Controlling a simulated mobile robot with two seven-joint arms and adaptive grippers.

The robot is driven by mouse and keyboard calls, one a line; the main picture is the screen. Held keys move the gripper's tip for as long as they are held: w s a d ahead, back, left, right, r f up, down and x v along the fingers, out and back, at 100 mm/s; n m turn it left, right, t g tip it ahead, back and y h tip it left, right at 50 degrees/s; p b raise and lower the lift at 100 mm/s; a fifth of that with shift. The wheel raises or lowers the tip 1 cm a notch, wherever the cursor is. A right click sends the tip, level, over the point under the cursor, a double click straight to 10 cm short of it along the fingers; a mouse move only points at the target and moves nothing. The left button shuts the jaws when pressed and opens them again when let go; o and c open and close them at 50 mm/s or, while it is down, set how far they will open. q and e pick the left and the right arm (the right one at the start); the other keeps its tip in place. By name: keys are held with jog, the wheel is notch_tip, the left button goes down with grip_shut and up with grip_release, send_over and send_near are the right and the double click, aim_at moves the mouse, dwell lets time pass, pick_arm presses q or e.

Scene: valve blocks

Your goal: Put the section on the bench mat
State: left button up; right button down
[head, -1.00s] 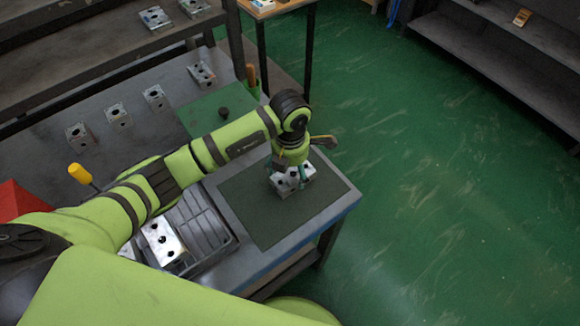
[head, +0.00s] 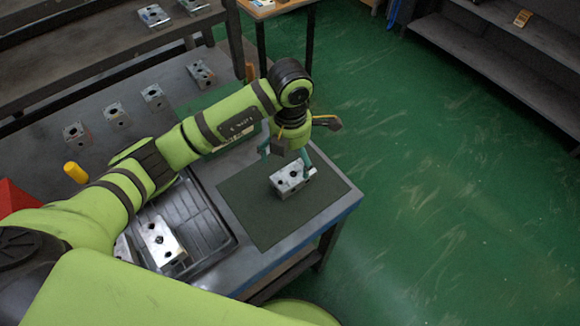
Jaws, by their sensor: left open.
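The section, a silver metal valve block with dark holes (head: 289,181), rests on the dark green bench mat (head: 262,222) near the bench's right corner. My left gripper (head: 288,162) is open just above the block, its fingers spread with the tips near the block's far side and right end. I cannot tell whether the fingertips touch it. My right gripper is not in view.
A grey tray (head: 213,232) left of the mat holds another silver block (head: 161,240). Several blocks stand along the bench's back part. A yellow-handled tool (head: 76,172) and a red object (head: 15,197) are at the left. Green floor is clear at right.

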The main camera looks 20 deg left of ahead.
aim_at(290, 171)
pick_arm(q)
notch_tip(290, 171, up, 6)
jog(key=shift+r+b, duration=0.15)
jog(key=shift+b, duration=0.3)
